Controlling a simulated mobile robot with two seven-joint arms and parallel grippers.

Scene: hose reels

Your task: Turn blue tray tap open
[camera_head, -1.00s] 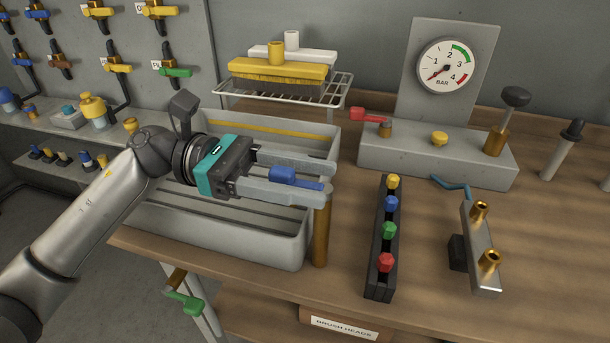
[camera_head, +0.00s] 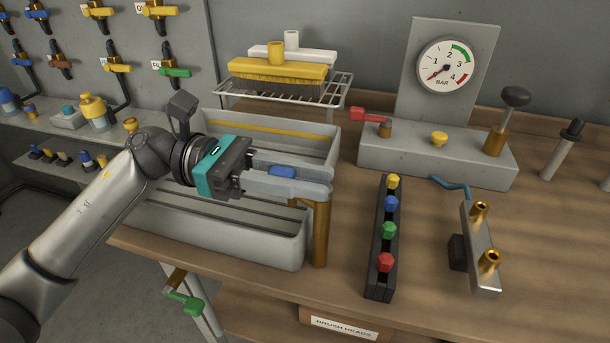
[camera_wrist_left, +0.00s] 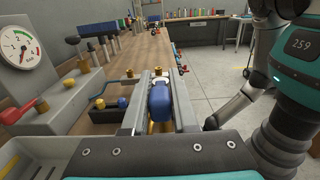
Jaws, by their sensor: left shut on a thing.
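The blue tap handle (camera_head: 283,171) sits on top of a brass post (camera_head: 321,232) at the right end of the grey tray (camera_head: 270,247). My left gripper (camera_head: 322,184) reaches in from the left over the tray, and its two fingers are closed around the blue handle. In the left wrist view the blue handle (camera_wrist_left: 160,101) lies lengthwise between both fingers, and they touch its sides. Most of the handle in the head view is hidden by the near finger. My right gripper is not in view.
A black rack (camera_head: 378,250) with coloured knobs stands right of the tray. A grey block with a red lever (camera_head: 370,115) and pressure gauge (camera_head: 447,66) is behind. A green tap (camera_head: 186,302) is below the bench edge.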

